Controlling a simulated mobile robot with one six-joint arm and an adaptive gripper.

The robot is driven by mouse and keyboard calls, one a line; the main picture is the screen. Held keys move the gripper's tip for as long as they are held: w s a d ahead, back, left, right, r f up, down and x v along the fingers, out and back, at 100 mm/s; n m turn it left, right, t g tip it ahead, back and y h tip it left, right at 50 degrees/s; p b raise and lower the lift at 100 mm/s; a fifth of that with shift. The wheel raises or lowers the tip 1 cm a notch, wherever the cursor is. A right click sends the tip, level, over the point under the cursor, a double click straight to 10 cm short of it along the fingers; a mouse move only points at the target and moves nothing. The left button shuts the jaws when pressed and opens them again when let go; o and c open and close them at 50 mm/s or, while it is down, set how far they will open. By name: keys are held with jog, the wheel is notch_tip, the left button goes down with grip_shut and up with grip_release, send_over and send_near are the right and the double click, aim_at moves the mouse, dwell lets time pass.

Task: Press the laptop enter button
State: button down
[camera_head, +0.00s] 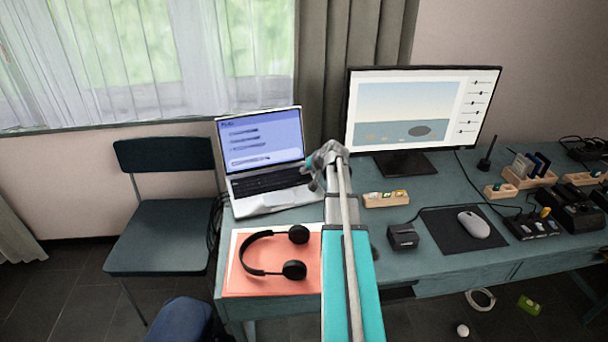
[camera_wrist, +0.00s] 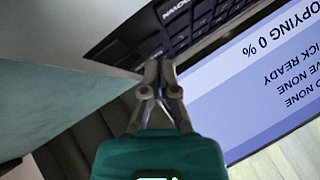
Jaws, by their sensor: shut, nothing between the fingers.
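The open laptop (camera_head: 262,202) stands at the left end of the desk with its blue screen (camera_head: 262,139) lit. Its dark keyboard (camera_head: 262,182) faces me, and the wrist of my arm is at the keyboard's right side. In the wrist view my gripper (camera_wrist: 160,64) is shut and empty, its tips over the side edge of the keyboard (camera_wrist: 185,28). The laptop screen (camera_wrist: 265,85) shows upside down there and reads "COPYING 0 %". I cannot make out the enter key, nor tell whether the tips touch the laptop.
Black headphones (camera_head: 294,270) lie on an orange folder (camera_head: 240,285) in front of the laptop. A monitor (camera_head: 415,110) stands to the right, with a small wooden tray (camera_head: 386,199) before it. A mouse (camera_head: 473,224) sits on a dark pad (camera_head: 445,236). A chair (camera_head: 163,235) stands left.

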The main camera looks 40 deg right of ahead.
aim_at(305, 175)
jog(key=shift+r+p, duration=0.55)
jog(key=shift+r, duration=0.1)
jog(key=shift+r+p, duration=2.5)
jog(key=a+p, duration=0.1)
jog(key=a, duration=0.3)
jog(key=a+n+g+y+p, duration=0.1)
jog(key=a, duration=0.4)
jog(key=a+n+g, duration=0.1)
jog(key=a, duration=0.3)
jog(key=shift+s+a+r+p, duration=0.2)
jog(key=shift+a+r+p, duration=0.15)
jog(key=shift+a+p, duration=0.05)
jog(key=s+a+r+n+g+p, duration=0.1)
jog(key=s+a, duration=0.4)
jog(key=a, duration=0.5)
jog(key=s+a+r+n+g+h+p, duration=0.1)
jog(key=s+a+r+n+g+p, duration=0.1)
jog(key=a, duration=0.7)
jog(key=s+a+r+n+g+p, duration=0.1)
jog(key=s+a+n+g+p, duration=0.2)
jog(key=s+a, duration=0.6)
jog(key=shift+a+r+g+h+p, duration=0.25)
jog(key=shift+a+g+p, duration=0.35)
jog(key=shift+a+p, duration=0.3)
